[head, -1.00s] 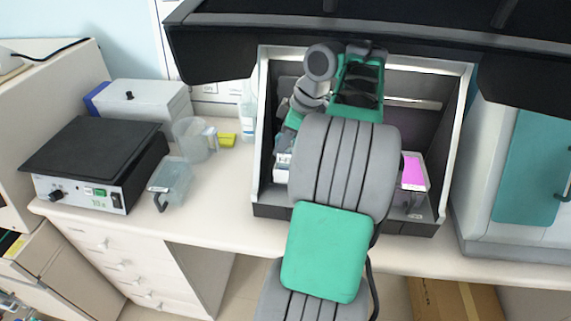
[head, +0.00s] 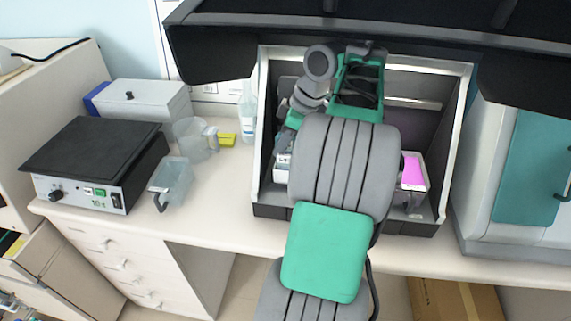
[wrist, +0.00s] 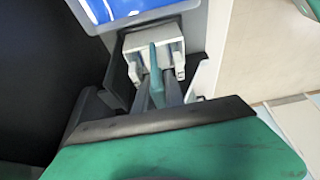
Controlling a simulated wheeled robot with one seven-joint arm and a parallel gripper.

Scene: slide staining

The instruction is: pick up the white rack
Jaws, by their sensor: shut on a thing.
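The white rack (wrist: 153,42) shows in the wrist view as a small pale block in front of my jaws, just below a tray with bright blue liquid (wrist: 130,8). My gripper (wrist: 157,75) is shut on the rack. A teal strip stands between the grey fingers. The lower part of the rack is hidden, and I cannot tell whether it touches the surface beneath. In the head view my own arm covers the gripper and the rack inside the open cabinet.
A tray with pink liquid (head: 412,168) stands at the right inside the cabinet (head: 454,150), whose side walls are close to my arm. On the bench at left are a clear jug (head: 190,140), a clear container (head: 171,182) and a black-topped device (head: 95,150).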

